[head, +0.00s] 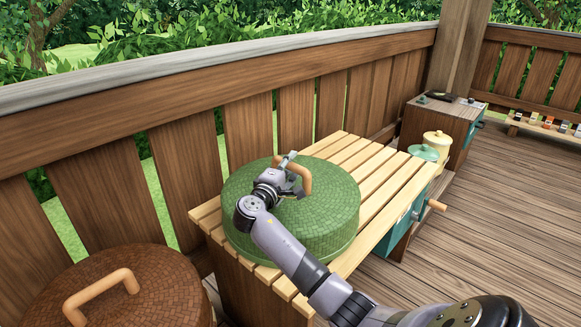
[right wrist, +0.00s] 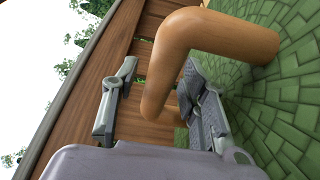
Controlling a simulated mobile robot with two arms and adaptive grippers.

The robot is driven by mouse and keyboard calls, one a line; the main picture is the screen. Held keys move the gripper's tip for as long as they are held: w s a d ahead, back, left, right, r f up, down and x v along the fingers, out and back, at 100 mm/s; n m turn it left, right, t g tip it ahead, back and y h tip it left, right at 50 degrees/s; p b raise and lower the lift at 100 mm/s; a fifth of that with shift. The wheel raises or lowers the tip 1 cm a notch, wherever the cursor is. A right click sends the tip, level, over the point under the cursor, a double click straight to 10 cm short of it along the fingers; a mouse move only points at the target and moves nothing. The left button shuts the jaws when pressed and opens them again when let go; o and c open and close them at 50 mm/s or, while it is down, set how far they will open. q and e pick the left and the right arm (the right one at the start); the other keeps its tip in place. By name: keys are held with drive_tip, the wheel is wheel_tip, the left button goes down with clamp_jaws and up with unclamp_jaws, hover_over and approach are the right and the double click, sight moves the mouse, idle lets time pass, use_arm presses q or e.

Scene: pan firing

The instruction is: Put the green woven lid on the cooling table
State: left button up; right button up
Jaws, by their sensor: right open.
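The green woven lid (head: 325,225) is round with a tan wooden handle (head: 306,176) on top. It rests flat on the slatted wooden table (head: 385,208). My right gripper (head: 294,174) is open at the handle. In the right wrist view the handle (right wrist: 205,38) reaches between the two spread fingers of my right gripper (right wrist: 158,90), and the lid's green surface (right wrist: 275,115) lies at the right. I cannot tell whether a finger touches the handle. My left gripper is not in view.
A brown woven lid (head: 140,290) with a tan handle is at the lower left. A wooden railing (head: 190,150) runs behind the table. A cream jar (head: 436,144) and a green-lidded jar (head: 424,153) stand at the table's far end. Open deck floor (head: 500,215) lies to the right.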

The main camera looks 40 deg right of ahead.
drive_tip(key=shift+r, duration=0.2)
drive_tip(key=p+v, duration=0.1)
drive_tip(key=v, duration=0.9)
drive_tip(key=shift+s+a+f, duration=0.1)
drive_tip(key=shift+a, duration=0.2)
drive_tip(key=shift+s+a+p, duration=0.25)
drive_tip(key=shift+a+p, duration=0.05)
drive_tip(key=shift+a, duration=0.35)
